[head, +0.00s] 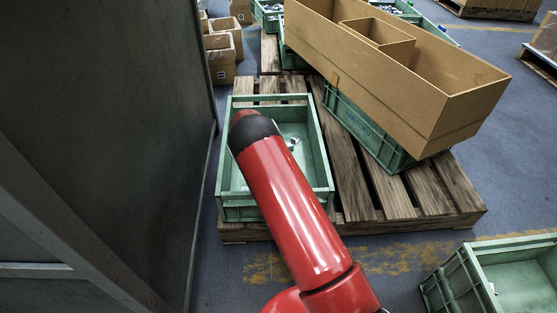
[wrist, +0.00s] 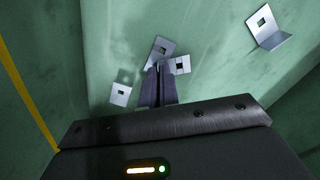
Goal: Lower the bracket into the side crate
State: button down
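In the head view my red arm reaches over the green crate (head: 326,165) on the pallet's left side, and its dark wrist hides part of the inside. My gripper (wrist: 160,68) is in the wrist view, its fingers close together and pointing down at the green crate floor. A grey metal bracket (wrist: 158,47) with square holes is at the fingertips and looks gripped between them; the fingers cover part of it. Another bracket (wrist: 119,94) lies just left of the fingers. One more bracket (wrist: 268,28) lies apart at the upper right, near a crate wall.
A large cardboard box (head: 400,82) with a divider sits tilted on another green crate (head: 362,128) to the right on the wooden pallet (head: 349,185). A grey panel (head: 100,120) stands close on the left. Another green crate (head: 500,280) is at the lower right.

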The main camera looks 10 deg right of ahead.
jog(key=shift+f, duration=0.4)
dwell(0.3)
jog(key=c, duration=1.6)
grip_release()
jog(key=shift+r, duration=0.1)
notch_tip(320, 180, up, 8)
jog(key=shift+f+p, duration=0.1)
jog(key=shift+p, duration=0.3)
